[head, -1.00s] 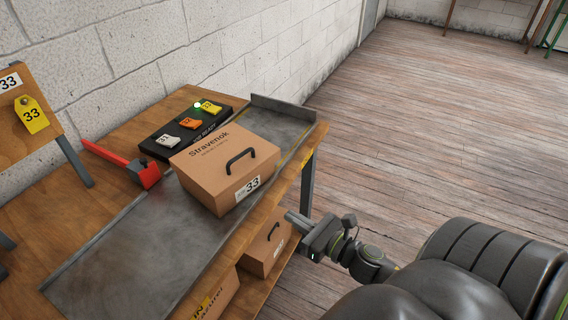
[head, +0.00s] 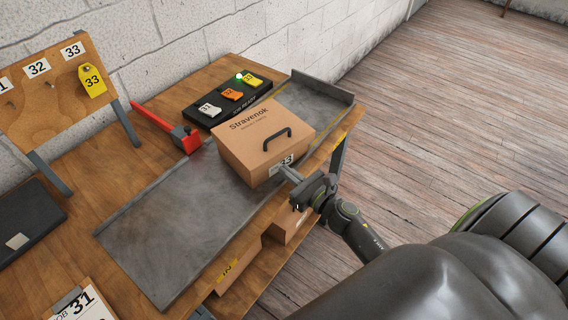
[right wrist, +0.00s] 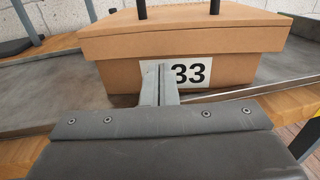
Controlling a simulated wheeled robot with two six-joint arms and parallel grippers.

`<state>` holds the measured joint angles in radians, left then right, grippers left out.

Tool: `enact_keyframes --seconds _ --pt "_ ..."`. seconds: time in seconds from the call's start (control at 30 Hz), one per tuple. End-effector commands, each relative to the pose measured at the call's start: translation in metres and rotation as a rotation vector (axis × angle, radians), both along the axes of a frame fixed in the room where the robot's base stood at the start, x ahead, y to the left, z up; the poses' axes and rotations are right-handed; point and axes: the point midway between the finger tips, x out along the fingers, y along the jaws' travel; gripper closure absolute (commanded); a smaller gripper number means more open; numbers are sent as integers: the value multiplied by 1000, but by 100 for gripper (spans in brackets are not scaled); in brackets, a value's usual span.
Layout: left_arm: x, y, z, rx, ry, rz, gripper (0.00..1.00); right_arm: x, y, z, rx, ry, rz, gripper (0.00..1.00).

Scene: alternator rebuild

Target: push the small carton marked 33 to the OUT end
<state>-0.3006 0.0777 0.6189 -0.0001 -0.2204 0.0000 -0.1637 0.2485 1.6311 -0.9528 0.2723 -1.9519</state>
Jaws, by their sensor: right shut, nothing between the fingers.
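The small carton marked 33 (head: 247,152) is a brown lidded box with a black handle, upright on the grey metal slide plate (head: 165,238). It also fills the upper part of the right wrist view (right wrist: 245,70), its 33 label facing me. My right gripper (head: 285,170) is shut and empty, its fingertips at the label side of the carton. In the right wrist view the fingers (right wrist: 160,85) overlap the label's left part; I cannot tell whether they touch it. My left gripper is not in view. No OUT marking is readable.
A red-handled stop (head: 185,138) lies beside the plate's left edge. A black tray (head: 203,120) with several tags and a green light stands behind the carton. The plate ends at a raised lip (head: 325,85). More cartons (head: 287,225) sit on a lower shelf.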

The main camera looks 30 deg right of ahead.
Motion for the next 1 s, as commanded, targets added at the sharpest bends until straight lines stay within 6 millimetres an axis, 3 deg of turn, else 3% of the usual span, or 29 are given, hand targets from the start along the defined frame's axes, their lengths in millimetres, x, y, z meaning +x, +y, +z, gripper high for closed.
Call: enact_keyframes --seconds 0.2,0.67,1.0 --pt "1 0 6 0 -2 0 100 17 4 0 1 0 0 100" --pt "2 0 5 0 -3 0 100 21 5 -1 0 -1 0 100" --pt "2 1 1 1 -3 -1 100 52 12 0 0 -1 0 100"
